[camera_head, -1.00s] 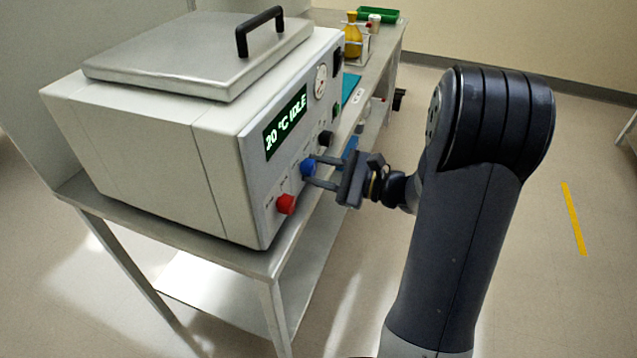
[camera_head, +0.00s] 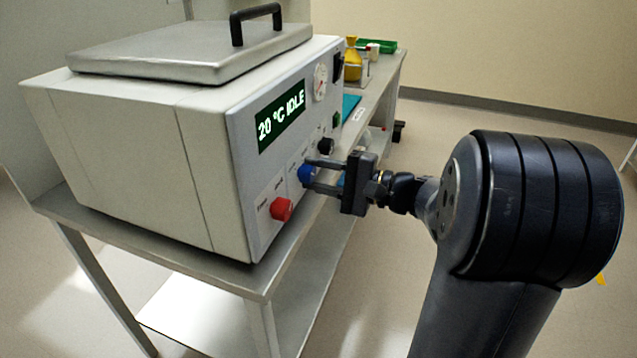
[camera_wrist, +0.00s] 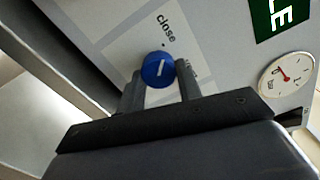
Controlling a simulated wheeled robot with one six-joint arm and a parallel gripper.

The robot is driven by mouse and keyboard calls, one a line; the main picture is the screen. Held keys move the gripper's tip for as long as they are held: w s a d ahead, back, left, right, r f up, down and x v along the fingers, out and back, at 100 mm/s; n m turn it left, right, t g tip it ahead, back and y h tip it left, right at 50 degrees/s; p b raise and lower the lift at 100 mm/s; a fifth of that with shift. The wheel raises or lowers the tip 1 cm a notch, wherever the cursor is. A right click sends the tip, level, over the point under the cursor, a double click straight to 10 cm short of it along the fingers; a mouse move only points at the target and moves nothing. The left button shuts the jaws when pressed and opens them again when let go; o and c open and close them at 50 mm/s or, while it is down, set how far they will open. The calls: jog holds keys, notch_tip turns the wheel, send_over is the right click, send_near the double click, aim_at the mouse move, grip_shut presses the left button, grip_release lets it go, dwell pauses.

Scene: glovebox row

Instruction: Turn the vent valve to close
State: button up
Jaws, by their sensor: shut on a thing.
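The vent valve appears to be the blue round knob (camera_head: 306,174) on the front panel of the grey machine (camera_head: 150,165). It also shows in the wrist view (camera_wrist: 158,69), with a short white line on its face. The word "close" (camera_wrist: 166,29) is printed on the panel beside it, with a small dot between. The white line does not clearly point at that dot. My gripper (camera_head: 314,176) is shut on the blue knob, one finger on each side. The wrist view also shows my gripper (camera_wrist: 161,84) around it.
A red knob (camera_head: 281,209) and a black knob (camera_head: 325,146) flank the blue one closely. A display (camera_head: 281,116) reads "20 °C IDLE", and a round gauge (camera_head: 320,82) is beyond it. A yellow bottle (camera_head: 352,62) and green tray (camera_head: 381,46) stand farther along the bench.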

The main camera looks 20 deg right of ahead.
dwell(0.3)
jog(key=o, duration=1)
jog(key=shift+c, duration=0.2)
jog(key=p+v, duration=0.1)
jog(key=v, duration=0.9)
jog(key=shift+s+d+p, duration=0.25)
jog(key=shift+d+p, duration=0.05)
jog(key=shift+p, duration=0.05)
jog(key=shift+a, duration=0.1)
jog(key=b+x, duration=0.1)
jog(key=x, duration=0.9)
jog(key=shift+w+a+b, duration=0.25)
jog(key=shift+b, duration=0.15)
